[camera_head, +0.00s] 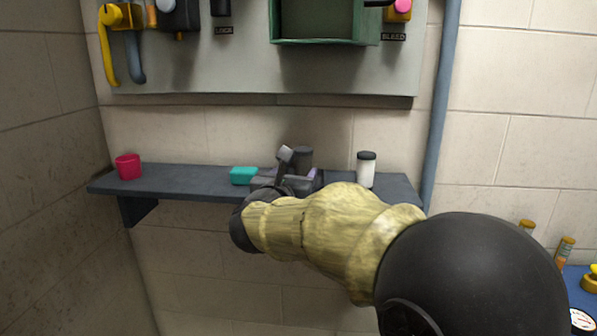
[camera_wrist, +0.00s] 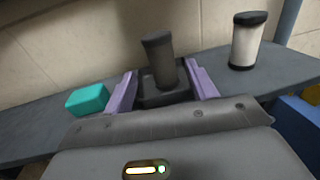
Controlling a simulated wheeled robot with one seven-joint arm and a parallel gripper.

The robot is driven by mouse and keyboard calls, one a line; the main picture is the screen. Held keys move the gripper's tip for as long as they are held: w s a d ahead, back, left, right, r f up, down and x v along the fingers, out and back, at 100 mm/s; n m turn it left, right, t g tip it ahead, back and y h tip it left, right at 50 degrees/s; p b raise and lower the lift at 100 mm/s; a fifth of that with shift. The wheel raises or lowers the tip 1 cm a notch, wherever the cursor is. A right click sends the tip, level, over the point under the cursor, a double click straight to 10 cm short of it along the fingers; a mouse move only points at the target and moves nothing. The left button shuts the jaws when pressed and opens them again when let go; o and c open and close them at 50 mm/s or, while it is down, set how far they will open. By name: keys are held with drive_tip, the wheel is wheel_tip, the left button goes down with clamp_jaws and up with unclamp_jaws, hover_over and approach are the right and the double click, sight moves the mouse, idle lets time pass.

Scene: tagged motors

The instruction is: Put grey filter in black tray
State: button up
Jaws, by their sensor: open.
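The grey filter (camera_wrist: 158,58) is a dark grey cylinder with a wider top, upright on the wall shelf; it also shows in the head view (camera_head: 303,157). A small black tray (camera_wrist: 150,100) shows low between my fingers in the wrist view. The filter's lower end appears to be inside the tray, though the contact is partly hidden. My gripper (camera_wrist: 163,74) is open, with one purple finger on each side of the filter and tray. In the head view my gripper (camera_head: 290,178) is over the shelf, and my arm hides much of it.
The shelf is clear between cup and block. A panel (camera_head: 180,70) hangs above.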

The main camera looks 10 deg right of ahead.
drive_tip(key=v, duration=0.5)
drive_tip(key=shift+s+a+b, duration=0.1)
drive_tip(key=shift+s+b, duration=0.25)
